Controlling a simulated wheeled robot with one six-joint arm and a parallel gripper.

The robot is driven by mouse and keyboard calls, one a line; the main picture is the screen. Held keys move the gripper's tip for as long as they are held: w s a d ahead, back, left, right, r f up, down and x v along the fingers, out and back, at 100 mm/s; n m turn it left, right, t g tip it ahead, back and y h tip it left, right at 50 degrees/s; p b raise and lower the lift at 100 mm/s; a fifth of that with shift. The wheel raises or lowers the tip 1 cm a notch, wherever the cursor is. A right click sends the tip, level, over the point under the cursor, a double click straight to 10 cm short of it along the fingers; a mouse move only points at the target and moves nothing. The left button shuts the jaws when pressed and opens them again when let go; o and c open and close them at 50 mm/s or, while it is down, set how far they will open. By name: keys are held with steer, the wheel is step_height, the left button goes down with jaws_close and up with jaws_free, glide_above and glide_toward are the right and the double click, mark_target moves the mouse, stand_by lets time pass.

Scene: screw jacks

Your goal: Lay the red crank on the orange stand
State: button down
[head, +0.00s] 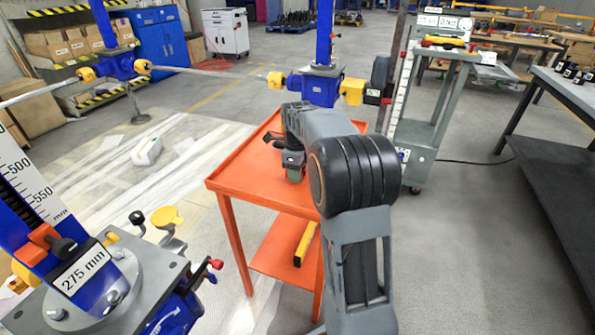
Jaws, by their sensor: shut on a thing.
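The orange stand (236,172) is a two-shelf table with a raised rim, right of the picture's middle-left floor. My grey arm reaches over its top from the front right. My gripper (292,172) points down over or at the stand's top, near its middle. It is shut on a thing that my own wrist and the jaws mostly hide. I cannot clearly make out the red crank or its shape in this view. I cannot tell whether the held thing touches the stand's top.
A yellow bar (305,243) lies on the stand's lower shelf. A blue screw jack (320,86) stands close behind the stand. Another jack (110,290) with a 275 mm label is at the front left. A grey trolley (425,135) and dark workbench (570,90) stand right.

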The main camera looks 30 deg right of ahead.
steer(key=shift+f, duration=0.35)
stand_by(0.3)
steer(key=c, duration=0.7)
jaws_free()
steer(key=shift+o, duration=0.2)
steer(key=shift+f, duration=0.15)
step_height(320, 180, up, 14)
steer(key=p, duration=0.4)
step_height(320, 180, down, 4)
steer(key=n, duration=0.7)
steer(key=shift+a+r+n, duration=0.1)
steer(key=shift+r+n, duration=0.15)
steer(key=shift+n, duration=0.15)
steer(key=s+a+r+n+t+p, duration=0.2)
steer(key=s+a+r+n+p, duration=0.4)
steer(key=s+n+p, duration=0.3)
steer(key=s+a+r+n+t+p, duration=0.1)
steer(key=s+a+r+n+p, duration=0.5)
steer(key=s+n+p, duration=0.3)
steer(key=s+r+n, duration=0.1)
steer(key=s, duration=0.2)
steer(key=shift+s+r+n+t+p, duration=0.2)
steer(key=shift+r+n+t+p, duration=0.15)
steer(key=shift+n+t, duration=0.05)
